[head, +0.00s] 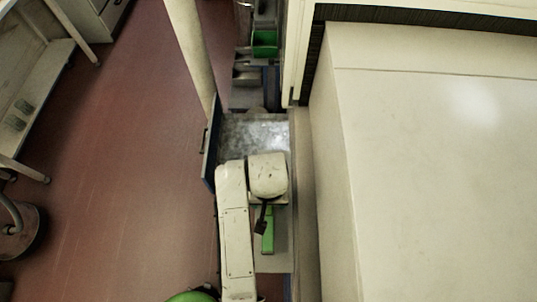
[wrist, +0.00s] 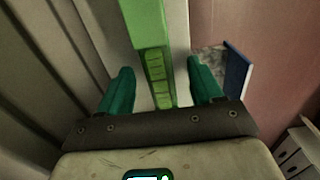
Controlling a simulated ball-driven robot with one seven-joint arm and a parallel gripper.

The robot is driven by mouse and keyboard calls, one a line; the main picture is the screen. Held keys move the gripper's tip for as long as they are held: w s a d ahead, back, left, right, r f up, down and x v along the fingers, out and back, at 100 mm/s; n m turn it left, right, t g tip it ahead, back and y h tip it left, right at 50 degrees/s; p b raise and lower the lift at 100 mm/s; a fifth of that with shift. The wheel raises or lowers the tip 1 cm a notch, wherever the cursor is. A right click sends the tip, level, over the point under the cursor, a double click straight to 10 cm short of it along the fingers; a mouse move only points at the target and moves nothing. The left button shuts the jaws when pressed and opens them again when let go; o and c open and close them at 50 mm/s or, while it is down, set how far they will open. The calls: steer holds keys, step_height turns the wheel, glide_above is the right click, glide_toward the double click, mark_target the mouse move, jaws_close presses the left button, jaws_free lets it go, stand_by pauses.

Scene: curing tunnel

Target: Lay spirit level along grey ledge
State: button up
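The green spirit level (wrist: 151,42) runs lengthwise up the wrist view, with block-like markings on its near part. In the head view the level (head: 268,232) shows as a green strip just below the end of my arm. My gripper (wrist: 160,66) is open, with one green finger on each side of the level and a gap on both sides. Below the level is a narrow pale grey surface, which looks like the grey ledge (head: 272,264); it also shows in the wrist view (wrist: 178,28). I cannot tell whether the level touches it.
A large cream housing (head: 430,160) fills the right side. Beyond my arm is a mottled grey tray-like surface (head: 245,132) with a blue side panel (head: 210,155). Green and grey bins (head: 264,45) stand farther back. Red floor (head: 130,170) is open at left.

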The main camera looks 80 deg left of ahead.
step_height(320, 180, up, 12)
steer(key=p, duration=0.2)
steer(key=shift+r, duration=0.15)
steer(key=shift+s, duration=0.15)
stand_by(0.6)
